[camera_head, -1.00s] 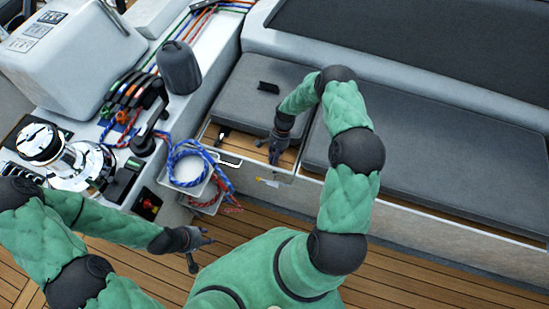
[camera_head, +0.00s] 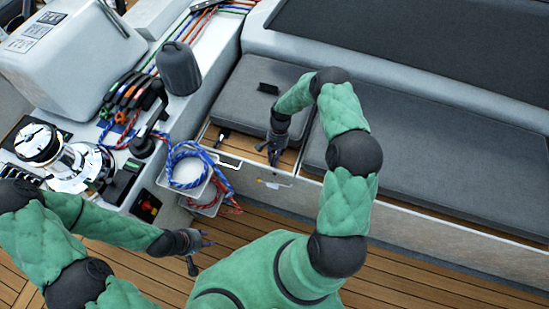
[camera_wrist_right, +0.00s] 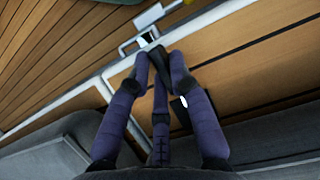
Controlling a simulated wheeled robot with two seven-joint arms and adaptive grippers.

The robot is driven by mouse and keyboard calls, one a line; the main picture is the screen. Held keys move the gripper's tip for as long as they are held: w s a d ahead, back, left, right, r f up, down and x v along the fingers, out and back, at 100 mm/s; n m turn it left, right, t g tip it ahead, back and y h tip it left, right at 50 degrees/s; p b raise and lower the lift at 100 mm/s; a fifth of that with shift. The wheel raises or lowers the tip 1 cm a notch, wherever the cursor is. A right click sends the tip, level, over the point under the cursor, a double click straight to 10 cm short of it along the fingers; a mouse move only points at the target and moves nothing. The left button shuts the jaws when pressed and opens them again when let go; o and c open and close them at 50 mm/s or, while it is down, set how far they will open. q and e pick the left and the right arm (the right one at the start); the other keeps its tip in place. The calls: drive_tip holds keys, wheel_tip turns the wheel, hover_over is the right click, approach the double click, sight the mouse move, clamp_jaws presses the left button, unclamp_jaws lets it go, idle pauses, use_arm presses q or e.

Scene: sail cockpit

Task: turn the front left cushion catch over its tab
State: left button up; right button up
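The long right cushion (camera_head: 430,150) lies beside my right arm. Blue and red ropes (camera_head: 195,165) hang at a pale bin on the left. A winch (camera_head: 60,155) stands further left. The wooden floor (camera_head: 400,270) is clear.

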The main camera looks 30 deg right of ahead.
drive_tip(key=o, duration=0.3)
drive_tip(key=shift+r, duration=0.1)
drive_tip(key=v, duration=1.2)
